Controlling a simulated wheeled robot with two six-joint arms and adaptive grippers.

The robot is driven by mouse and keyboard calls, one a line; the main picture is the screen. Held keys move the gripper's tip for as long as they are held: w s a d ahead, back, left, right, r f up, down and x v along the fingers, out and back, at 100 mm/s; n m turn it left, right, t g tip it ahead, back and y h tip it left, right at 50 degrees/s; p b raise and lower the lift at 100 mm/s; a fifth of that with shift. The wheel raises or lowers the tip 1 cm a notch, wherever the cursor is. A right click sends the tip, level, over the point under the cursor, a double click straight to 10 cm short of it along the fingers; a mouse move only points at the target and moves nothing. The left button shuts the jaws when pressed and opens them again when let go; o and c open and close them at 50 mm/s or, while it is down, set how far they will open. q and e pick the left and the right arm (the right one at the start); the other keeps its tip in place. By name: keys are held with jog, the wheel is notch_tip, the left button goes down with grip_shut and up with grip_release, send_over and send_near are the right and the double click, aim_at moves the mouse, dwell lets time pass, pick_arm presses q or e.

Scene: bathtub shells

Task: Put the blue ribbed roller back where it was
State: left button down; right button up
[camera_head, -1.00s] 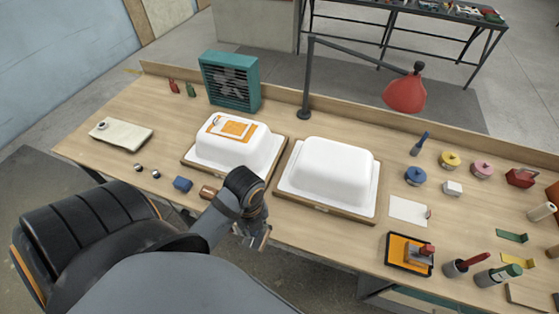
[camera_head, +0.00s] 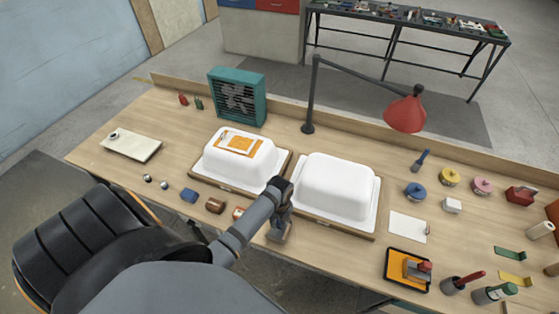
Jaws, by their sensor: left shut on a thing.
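My left gripper (camera_head: 279,232) points down at the table's front edge, just in front of the gap between two white tub shells. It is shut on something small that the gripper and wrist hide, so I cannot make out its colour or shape. A blue-handled tool (camera_head: 420,160) lies at the back right, beyond the right shell; I cannot tell whether it is the ribbed roller. The left white shell (camera_head: 212,165) has an orange-and-white patch on top, and the right white shell (camera_head: 338,180) is bare. Both sit on wooden bases. My right gripper is out of view.
A red lamp (camera_head: 405,114) overhangs the table behind the right shell. A teal fan (camera_head: 237,96) stands at the back. Blue and brown blocks lie front left. Tins, an orange tray (camera_head: 394,280) and tool cups crowd the right. Bare wood (camera_head: 115,175) shows at left.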

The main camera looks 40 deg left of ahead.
pick_arm(q)
jog(key=shift+w+f, duration=0.1)
jog(key=shift+f, duration=0.15)
jog(key=c, duration=1.1)
grip_release()
jog(key=shift+f, duration=0.1)
jog(key=shift+o, duration=0.2)
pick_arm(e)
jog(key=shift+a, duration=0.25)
pick_arm(q)
jog(key=shift+r, duration=0.25)
notch_tip(320, 180, up, 12)
jog(key=b, duration=0.2)
jog(key=shift+f, duration=0.15)
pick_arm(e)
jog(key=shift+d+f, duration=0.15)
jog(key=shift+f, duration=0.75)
